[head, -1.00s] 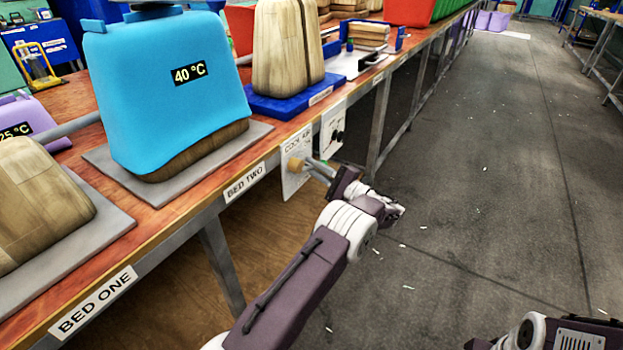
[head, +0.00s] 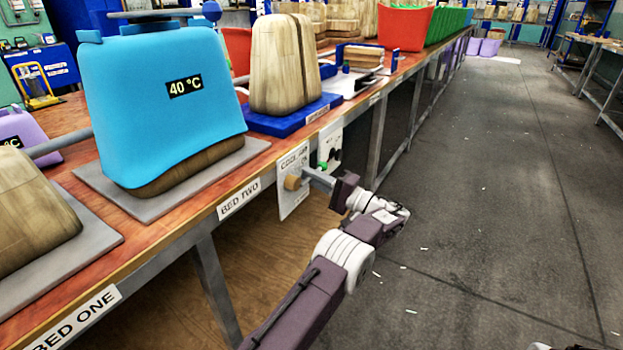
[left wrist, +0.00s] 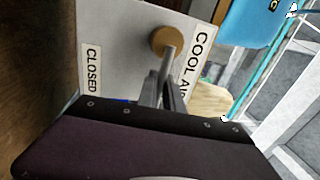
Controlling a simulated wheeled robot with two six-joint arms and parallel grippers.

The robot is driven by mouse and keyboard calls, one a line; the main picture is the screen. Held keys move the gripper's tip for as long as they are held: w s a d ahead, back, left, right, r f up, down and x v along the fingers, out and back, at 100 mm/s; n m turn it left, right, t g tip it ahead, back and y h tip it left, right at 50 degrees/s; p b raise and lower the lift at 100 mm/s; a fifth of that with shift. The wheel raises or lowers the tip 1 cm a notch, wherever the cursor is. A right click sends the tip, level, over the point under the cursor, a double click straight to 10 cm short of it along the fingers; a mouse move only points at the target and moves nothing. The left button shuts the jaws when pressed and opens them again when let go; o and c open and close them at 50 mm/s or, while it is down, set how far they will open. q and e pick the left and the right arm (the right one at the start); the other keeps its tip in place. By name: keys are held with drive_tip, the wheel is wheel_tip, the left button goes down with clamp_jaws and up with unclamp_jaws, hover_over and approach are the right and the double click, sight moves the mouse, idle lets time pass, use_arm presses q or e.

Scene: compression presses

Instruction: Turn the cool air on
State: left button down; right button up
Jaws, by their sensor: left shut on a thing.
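The cool air panel (head: 290,205) is a pale plate on the bench's front edge, labelled COOL AIR. It also shows in the left wrist view (left wrist: 125,50), with a CLOSED label (left wrist: 91,70) at its left. A round brown hub (head: 292,183) stands out from the plate; it also shows in the left wrist view (left wrist: 166,40). A grey lever runs from the hub towards my left gripper (head: 322,181). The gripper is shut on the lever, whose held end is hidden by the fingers.
A white box (head: 330,145) with dark knobs and a green spot sits just behind the panel. A blue 40 °C cover (head: 165,120) stands on the wooden bench (head: 215,190) above. The bench edge and legs are close to my left arm.

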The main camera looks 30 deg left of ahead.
use_arm(q)
drive_tip(key=c, duration=1.5)
unclamp_jaws()
drive_tip(key=p+v, duration=0.3)
drive_tip(key=v, duration=0.6)
